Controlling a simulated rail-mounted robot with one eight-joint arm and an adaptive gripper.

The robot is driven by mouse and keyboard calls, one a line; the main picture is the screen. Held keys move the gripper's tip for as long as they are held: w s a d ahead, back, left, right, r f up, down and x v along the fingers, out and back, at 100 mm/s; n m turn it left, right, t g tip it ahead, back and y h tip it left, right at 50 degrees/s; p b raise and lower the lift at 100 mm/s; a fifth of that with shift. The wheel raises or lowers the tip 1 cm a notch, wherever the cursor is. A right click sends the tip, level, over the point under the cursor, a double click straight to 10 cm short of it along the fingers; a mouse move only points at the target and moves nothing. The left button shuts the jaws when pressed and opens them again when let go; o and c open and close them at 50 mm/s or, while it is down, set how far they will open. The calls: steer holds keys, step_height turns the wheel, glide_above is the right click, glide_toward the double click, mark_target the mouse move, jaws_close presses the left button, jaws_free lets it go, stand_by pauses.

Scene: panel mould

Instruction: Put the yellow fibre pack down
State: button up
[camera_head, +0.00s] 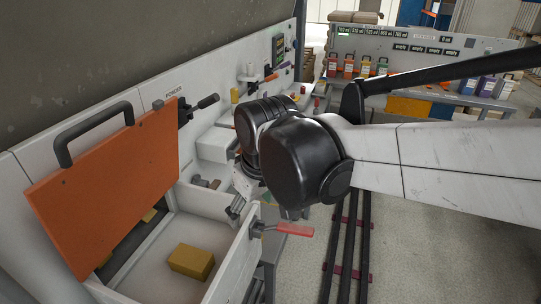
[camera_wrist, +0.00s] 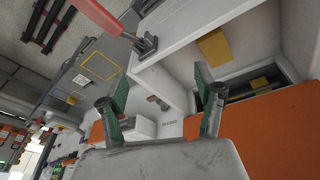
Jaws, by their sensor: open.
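A yellow fibre pack (camera_head: 191,262) lies flat on the pale floor of an open white bin (camera_head: 235,262); it also shows in the wrist view (camera_wrist: 214,46). Another yellow piece (camera_head: 149,215) shows partly in the dark gap under the bin's raised orange lid (camera_head: 110,185); the rest of it is hidden. My gripper (camera_head: 236,208) is near the bin's right rear edge, apart from the pack in the bin. In the wrist view my gripper's two green-padded fingers (camera_wrist: 160,78) are spread wide with nothing between them.
A red-handled lever (camera_head: 290,229) sticks out from the bin's right side. A yellow outlined rectangle (camera_wrist: 102,66) marks a grey surface in the wrist view. Dark rails (camera_head: 345,250) run along the floor. A back bench carries several coloured containers (camera_head: 365,67).

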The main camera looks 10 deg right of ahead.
steer(key=s+d+m+t+h, duration=0.1)
steer(key=s+d+m+t, duration=0.3)
steer(key=d, duration=0.9)
steer(key=s+m, duration=0.2)
steer(key=s, duration=0.1)
steer(key=shift+s+r, duration=0.3)
steer(key=shift+s, duration=0.1)
steer(key=shift+f, duration=0.1)
step_height(320, 180, down, 3)
steer(key=b, duration=0.3)
steer(key=shift+f, duration=0.1)
